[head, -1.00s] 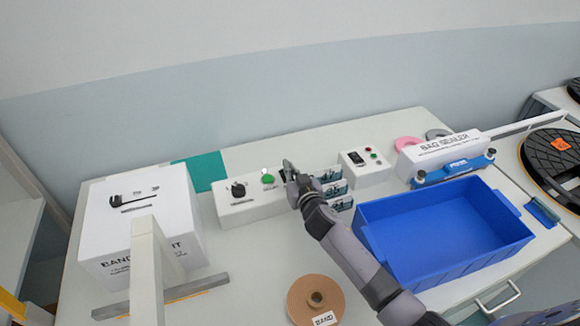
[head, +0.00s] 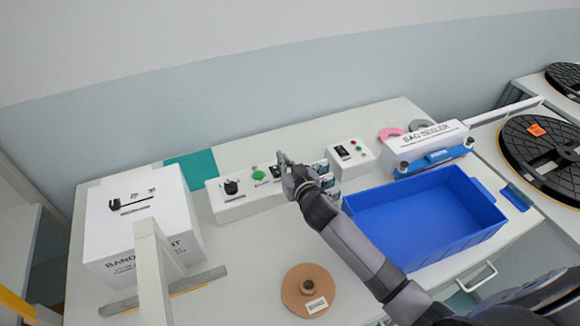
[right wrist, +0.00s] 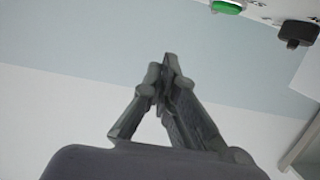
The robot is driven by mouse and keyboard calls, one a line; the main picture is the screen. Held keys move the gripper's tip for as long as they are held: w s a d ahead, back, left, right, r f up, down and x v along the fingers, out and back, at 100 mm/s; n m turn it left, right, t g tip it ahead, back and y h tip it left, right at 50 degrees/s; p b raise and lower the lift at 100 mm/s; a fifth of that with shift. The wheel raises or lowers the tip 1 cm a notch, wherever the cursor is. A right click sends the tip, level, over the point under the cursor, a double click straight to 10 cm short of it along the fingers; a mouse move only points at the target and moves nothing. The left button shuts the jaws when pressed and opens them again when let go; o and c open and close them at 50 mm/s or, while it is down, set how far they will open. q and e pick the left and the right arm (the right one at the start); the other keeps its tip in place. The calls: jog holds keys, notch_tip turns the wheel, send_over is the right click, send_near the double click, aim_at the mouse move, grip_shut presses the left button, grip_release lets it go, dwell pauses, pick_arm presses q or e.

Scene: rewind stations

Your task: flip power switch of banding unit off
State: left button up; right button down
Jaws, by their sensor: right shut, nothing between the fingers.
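The banding unit is a white box (head: 140,240) at the left in the head view. Beside it is a white control box (head: 240,207) with a black knob (head: 231,187), a green button (head: 258,174) and a dark switch (head: 276,171) partly hidden by my gripper. My right gripper (head: 283,158) is shut and empty, over the right part of the control box. Whether it touches the switch I cannot tell. In the right wrist view its closed fingers (right wrist: 168,62) point up, with the green button (right wrist: 228,6) and black knob (right wrist: 298,34) at the top right. My left gripper is out of view.
A blue bin (head: 425,258) stands to the right of my right arm. A bag sealer (head: 432,140) and a small white box with buttons (head: 349,157) are behind it. A brown band roll (head: 290,298) lies in front. A teal mat (head: 190,168) lies at the back left.

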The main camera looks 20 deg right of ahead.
jog(key=shift+r+v, duration=0.2)
jog(key=shift+v, duration=0.95)
jog(key=shift+r+v, duration=0.15)
jog(key=shift+v, duration=1.05)
jog(key=shift+w, duration=0.1)
